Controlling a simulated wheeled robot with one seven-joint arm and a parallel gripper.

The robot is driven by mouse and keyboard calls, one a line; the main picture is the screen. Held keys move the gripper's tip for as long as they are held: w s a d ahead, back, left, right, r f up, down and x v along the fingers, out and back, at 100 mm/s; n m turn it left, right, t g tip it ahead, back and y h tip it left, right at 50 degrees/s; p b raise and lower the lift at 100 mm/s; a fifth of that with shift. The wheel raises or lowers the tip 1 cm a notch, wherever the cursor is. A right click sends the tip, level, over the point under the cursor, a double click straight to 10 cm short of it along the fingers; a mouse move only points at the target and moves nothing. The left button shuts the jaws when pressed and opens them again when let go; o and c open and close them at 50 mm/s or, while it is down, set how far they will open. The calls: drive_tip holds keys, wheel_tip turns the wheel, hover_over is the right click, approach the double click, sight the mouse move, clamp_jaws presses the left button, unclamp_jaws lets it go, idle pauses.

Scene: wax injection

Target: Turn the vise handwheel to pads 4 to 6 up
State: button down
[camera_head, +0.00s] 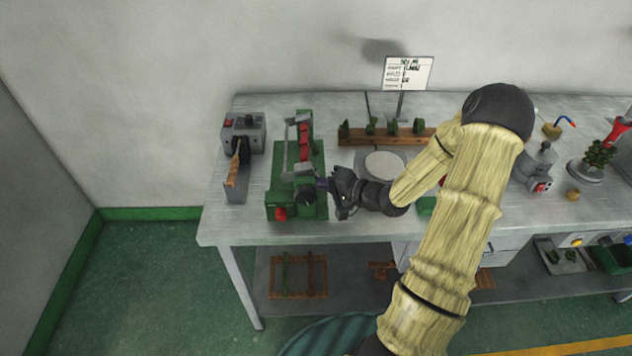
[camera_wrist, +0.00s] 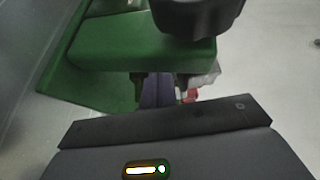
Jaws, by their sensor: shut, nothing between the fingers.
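The green vise (camera_head: 283,200) stands toward the left end of the bench, with red pads (camera_head: 304,142) in a row on its upright part. Its dark round handwheel (camera_head: 306,195) is on the side facing my arm, and a dark round part, likely this handwheel, shows at the top of the wrist view (camera_wrist: 196,14). My gripper (camera_head: 325,185) is shut and empty, close beside the handwheel. In the wrist view its fingertips (camera_wrist: 159,88) are below the green vise body (camera_wrist: 135,42). I cannot tell whether they touch it. The pad numbers are too small to read.
A grey machine (camera_head: 243,135) with a wooden strip stands left of the vise. Behind my wrist are a round light plate (camera_head: 384,164), a wooden rack (camera_head: 385,136) with green pieces and a sign (camera_head: 408,73).

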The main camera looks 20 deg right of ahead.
drive_tip(key=shift+a, duration=0.1)
idle(0.3)
drive_tip(key=shift+w+a+f+m+t+y, duration=0.1)
drive_tip(key=shift+a+f+m+t+y, duration=0.3)
drive_tip(key=shift+a+t+y, duration=0.25)
drive_tip(key=shift+a+r+m+t+y, duration=0.1)
drive_tip(key=shift+m+t+y, duration=0.2)
drive_tip(key=shift+y, duration=0.15)
